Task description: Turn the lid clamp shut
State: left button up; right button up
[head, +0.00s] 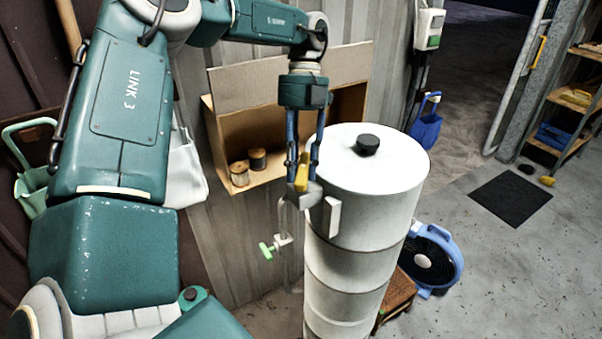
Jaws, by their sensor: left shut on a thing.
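A tall white cylinder (375,235) stands upright in stacked sections, with a white lid (385,168) and a black knob (367,145) on top. The grey metal lid clamp (333,218) is at the left side of its top section, near the lid's edge. A yellow piece (302,178) rises at the top of the clamp. My left gripper (303,176) points down from above, its blue fingers shut on the yellow piece. The fingers partly hide it and the clamp's upper part. My right gripper is not in view.
A green-knobbed screw fitting (268,250) sits left of the cylinder. Behind is an open wooden box (275,176) with two spools. A blue fan (447,256) and a wooden stool (397,296) stand close on the right. The floor beyond is mostly clear around a black mat (510,199).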

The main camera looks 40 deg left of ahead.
pick_arm(q)
jog(key=m, duration=0.2)
jog(key=m+y+b, duration=0.1)
jog(key=m+y, duration=0.1)
jog(key=m, duration=0.1)
jog(key=shift+w+a+m+g, duration=0.15)
jog(key=shift+a+m+g, duration=0.15)
jog(key=m, duration=0.2)
jog(key=m+y+b, duration=0.1)
jog(key=m, duration=0.1)
jog(key=shift+w+a+r+y, duration=0.15)
jog(key=shift+a+y, duration=0.05)
jog(key=shift+y, duration=0.1)
jog(key=shift+m, duration=0.4)
jog(key=o, duration=1.1)
jog(key=shift+o, duration=0.4)
jog(key=v, duration=0.7)
jog(key=shift+d+r, duration=0.2)
jog(key=shift+d, duration=0.05)
